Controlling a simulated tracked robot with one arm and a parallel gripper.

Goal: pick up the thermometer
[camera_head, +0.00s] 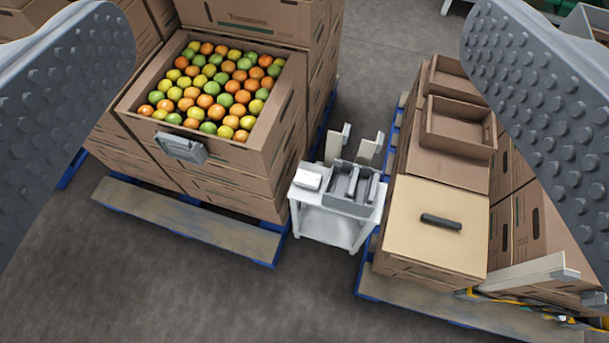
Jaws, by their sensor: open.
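A small black bar-shaped thing (440,221), which looks like the thermometer, lies flat on the pale top of a cardboard box (405,244) right of centre. It lies crosswise, with one end a little lower in the picture, and is fully in sight. I cannot make out a display or markings on it. My gripper (300,45) is open, its two studded grey fingers at the upper left and upper right edges. Nothing is between them close up. The black thing is well beyond and below the fingers, apart from them.
A small white table (325,229) with a grey tray (337,199) stands between two loaded pallets. Empty shallow cartons (455,145) lie behind the pale box. Bare floor (120,285) is free at lower left.

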